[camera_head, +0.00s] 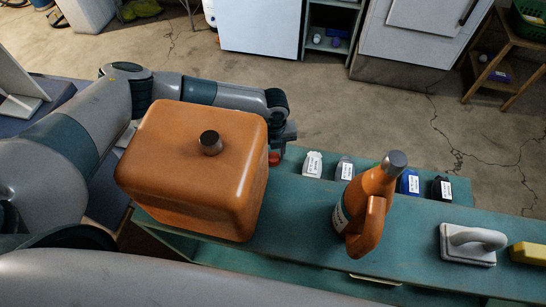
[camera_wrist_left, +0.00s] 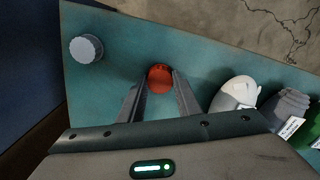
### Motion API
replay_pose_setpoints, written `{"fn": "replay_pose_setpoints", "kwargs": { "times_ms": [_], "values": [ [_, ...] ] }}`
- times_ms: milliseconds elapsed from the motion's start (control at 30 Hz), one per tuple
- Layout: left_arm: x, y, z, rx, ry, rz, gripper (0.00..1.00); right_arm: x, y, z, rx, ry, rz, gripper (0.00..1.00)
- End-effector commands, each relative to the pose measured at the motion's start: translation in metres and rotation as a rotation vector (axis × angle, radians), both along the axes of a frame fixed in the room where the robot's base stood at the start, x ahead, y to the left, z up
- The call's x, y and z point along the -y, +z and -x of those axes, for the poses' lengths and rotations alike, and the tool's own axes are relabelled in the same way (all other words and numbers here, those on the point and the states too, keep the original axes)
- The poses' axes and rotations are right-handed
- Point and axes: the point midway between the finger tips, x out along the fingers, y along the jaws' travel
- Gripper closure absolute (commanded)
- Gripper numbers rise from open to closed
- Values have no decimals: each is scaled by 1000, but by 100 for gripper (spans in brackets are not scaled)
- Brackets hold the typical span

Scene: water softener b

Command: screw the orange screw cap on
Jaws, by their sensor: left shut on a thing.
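The orange screw cap (camera_wrist_left: 159,78) sits between the fingertips of my left gripper (camera_wrist_left: 158,85) in the left wrist view. The fingers are shut on its sides. In the head view a small part of the cap (camera_head: 274,157) shows red-orange beside my left gripper (camera_head: 281,142), just behind the large orange container (camera_head: 190,165). That container is upright on the green bench and has a dark round knob or cap on top (camera_head: 210,142). It hides part of my left gripper. No open thread for the orange cap can be made out. My right gripper is not in view.
A grey round cap (camera_wrist_left: 86,48) is on the green surface (camera_wrist_left: 120,60). An orange bottle with a grey cap (camera_head: 368,205) stands right of the container. Behind it are small white (camera_head: 313,165), grey, blue and black bottles. A grey-handled block (camera_head: 468,245) and a yellow block (camera_head: 528,253) lie right.

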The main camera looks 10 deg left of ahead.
Motion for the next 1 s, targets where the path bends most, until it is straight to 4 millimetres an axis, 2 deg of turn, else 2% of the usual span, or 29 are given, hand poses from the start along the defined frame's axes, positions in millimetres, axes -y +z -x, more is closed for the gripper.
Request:
{"fn": "replay_pose_setpoints", "kwargs": {
  "times_ms": [400,1000],
  "values": [
    [0,39,0,-1,0,0,96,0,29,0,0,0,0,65],
    [1,47,-5,2,-4,0,96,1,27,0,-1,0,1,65]
  ]
}}
